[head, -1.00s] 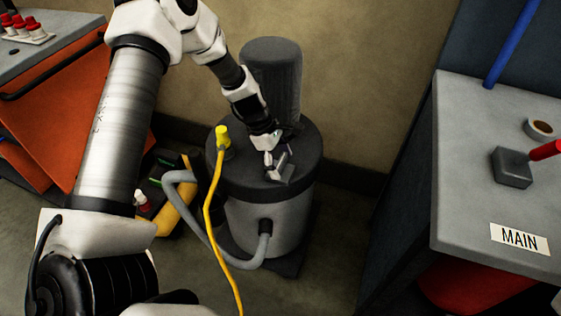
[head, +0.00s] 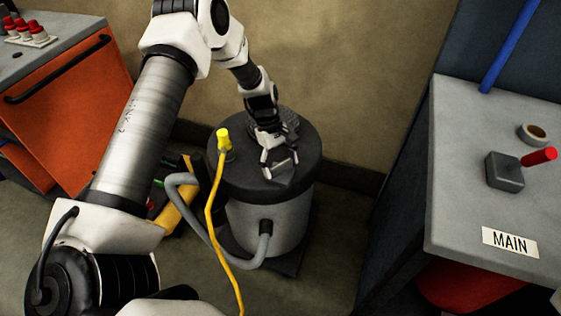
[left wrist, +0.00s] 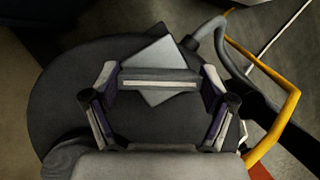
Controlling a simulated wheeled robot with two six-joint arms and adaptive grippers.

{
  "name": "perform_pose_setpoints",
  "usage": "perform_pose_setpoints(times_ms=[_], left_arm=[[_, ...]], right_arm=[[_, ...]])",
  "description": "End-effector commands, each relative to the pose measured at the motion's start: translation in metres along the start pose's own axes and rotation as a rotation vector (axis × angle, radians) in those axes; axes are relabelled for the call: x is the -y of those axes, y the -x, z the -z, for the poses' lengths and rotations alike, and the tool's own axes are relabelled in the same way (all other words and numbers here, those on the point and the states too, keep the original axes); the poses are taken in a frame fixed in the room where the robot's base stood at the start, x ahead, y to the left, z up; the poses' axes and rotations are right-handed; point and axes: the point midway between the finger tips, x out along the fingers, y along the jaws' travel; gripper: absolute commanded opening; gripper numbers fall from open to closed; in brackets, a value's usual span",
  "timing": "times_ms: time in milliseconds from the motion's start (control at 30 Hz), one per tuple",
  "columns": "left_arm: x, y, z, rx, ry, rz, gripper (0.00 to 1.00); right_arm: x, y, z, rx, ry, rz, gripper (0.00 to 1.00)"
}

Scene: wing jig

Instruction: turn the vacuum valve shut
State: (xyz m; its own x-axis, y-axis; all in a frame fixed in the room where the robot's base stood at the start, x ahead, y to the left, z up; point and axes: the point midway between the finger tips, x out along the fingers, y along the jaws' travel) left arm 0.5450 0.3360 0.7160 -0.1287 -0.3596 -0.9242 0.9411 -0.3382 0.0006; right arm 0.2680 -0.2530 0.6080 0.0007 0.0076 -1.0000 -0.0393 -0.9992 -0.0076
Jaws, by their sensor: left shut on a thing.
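The vacuum valve (head: 284,169) is a small grey block on top of the dark round lid of the vacuum pump (head: 232,180). In the left wrist view, a pale angular plate (left wrist: 155,52) of it shows beyond a straight bar (left wrist: 160,84). My left gripper (head: 274,154) reaches down to it from above. In the wrist view, its two fingers (left wrist: 160,77) stand wide apart, at either end of the bar, shut on it. The gripper partly hides the valve in the head view. My right gripper is not in view.
A yellow hose (head: 208,212) rises to a yellow fitting (head: 223,138) left of the valve. A grey hose (head: 187,211) curves to the pump's side. At right stands a grey bench (head: 452,150) with a "MAIN" label. An orange cabinet (head: 70,115) stands at left.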

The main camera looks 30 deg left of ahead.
Motion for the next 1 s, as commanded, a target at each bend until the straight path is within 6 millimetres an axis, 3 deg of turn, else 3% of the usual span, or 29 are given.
perform_pose_setpoints(times_ms=[1000], left_arm=[[0.001, -0.001, 0.000, 0.002, -0.822, 0.343, 0.48]], right_arm=[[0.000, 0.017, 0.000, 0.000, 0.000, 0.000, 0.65]])
